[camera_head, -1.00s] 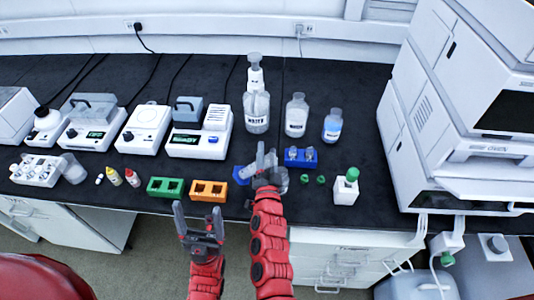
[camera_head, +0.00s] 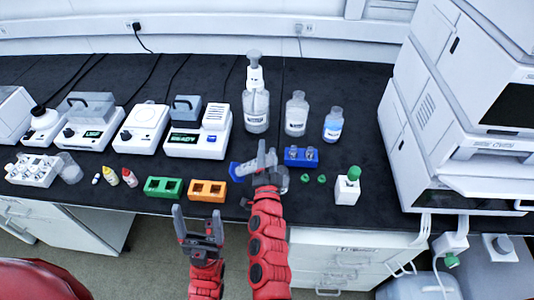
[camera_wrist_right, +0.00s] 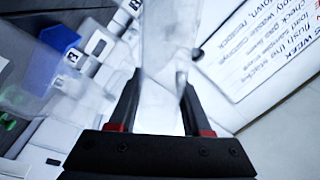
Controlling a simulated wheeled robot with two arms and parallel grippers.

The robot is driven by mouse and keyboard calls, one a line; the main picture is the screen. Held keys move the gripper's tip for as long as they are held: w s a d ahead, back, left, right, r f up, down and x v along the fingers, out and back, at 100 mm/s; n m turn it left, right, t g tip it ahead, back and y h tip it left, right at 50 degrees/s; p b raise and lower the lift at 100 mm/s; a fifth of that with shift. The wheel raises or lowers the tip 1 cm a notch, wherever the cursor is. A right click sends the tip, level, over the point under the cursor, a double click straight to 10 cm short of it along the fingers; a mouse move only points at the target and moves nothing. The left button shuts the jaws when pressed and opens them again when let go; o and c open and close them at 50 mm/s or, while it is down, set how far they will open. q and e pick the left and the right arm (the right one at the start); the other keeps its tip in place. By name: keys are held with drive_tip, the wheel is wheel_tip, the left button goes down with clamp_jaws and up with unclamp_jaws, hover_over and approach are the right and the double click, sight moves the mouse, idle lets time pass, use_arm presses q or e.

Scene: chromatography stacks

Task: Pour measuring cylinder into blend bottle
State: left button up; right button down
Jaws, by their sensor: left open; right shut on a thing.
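My right gripper (camera_head: 266,160) is above the front edge of the black bench. In the right wrist view, its fingers (camera_wrist_right: 158,112) are shut on a clear cylinder (camera_wrist_right: 168,45), which looks like the measuring cylinder. In the head view the cylinder is mostly lost against the gripper and bench. My left gripper (camera_head: 198,222) is open and empty, in front of the bench edge. A clear bottle with a tall top (camera_head: 256,110), a clear labelled bottle (camera_head: 296,115) and a bottle with blue content (camera_head: 333,125) stand behind. I cannot tell which is the blend bottle.
A blue rack with vials (camera_head: 301,163), green caps (camera_head: 313,178) and a white box with a green top (camera_head: 347,188) are to the right. Green (camera_head: 163,187) and orange (camera_head: 208,191) racks are to the left. A tall white instrument stack (camera_head: 440,130) bounds the right.

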drive_tip(key=shift+m, duration=0.3)
drive_tip(key=shift+d+m+b, duration=0.1)
drive_tip(key=shift+m+b, duration=0.5)
drive_tip(key=shift+b, duration=0.25)
drive_tip(key=shift+f, duration=0.1)
drive_tip(key=shift+m+h+b, duration=0.4)
drive_tip(key=shift+m+b, duration=0.25)
drive_tip(key=shift+m, duration=0.05)
